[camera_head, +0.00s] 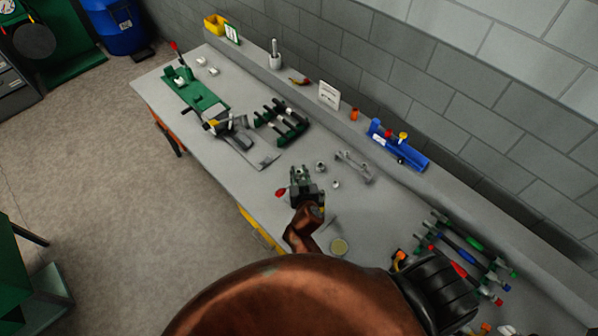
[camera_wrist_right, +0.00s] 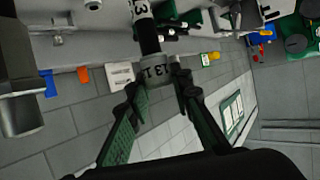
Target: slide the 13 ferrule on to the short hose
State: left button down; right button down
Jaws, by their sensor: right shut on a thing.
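My right gripper (camera_head: 303,186) is over the middle of the bench in the head view. In the right wrist view its two green-and-black fingers (camera_wrist_right: 158,84) are shut on a pale grey ring marked 13, the 13 ferrule (camera_wrist_right: 155,74). A black hose (camera_wrist_right: 149,38) with a white band marked 13 (camera_wrist_right: 141,9) lines up with the ferrule and meets its upper edge in that view. I cannot tell whether the hose end is inside the ferrule or only behind it. My left gripper is not in view.
Loose grey fittings (camera_head: 320,167) lie right of my gripper. A blue holder (camera_head: 398,145) stands by the wall. Several coloured tools (camera_head: 462,250) lie at the right.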

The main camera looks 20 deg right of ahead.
jog(key=shift+f, duration=0.2)
jog(key=c, duration=1.6)
grip_release()
jog(key=shift+r, duration=0.1)
notch_tip(320, 180, up, 10)
jog(key=shift+f, duration=0.1)
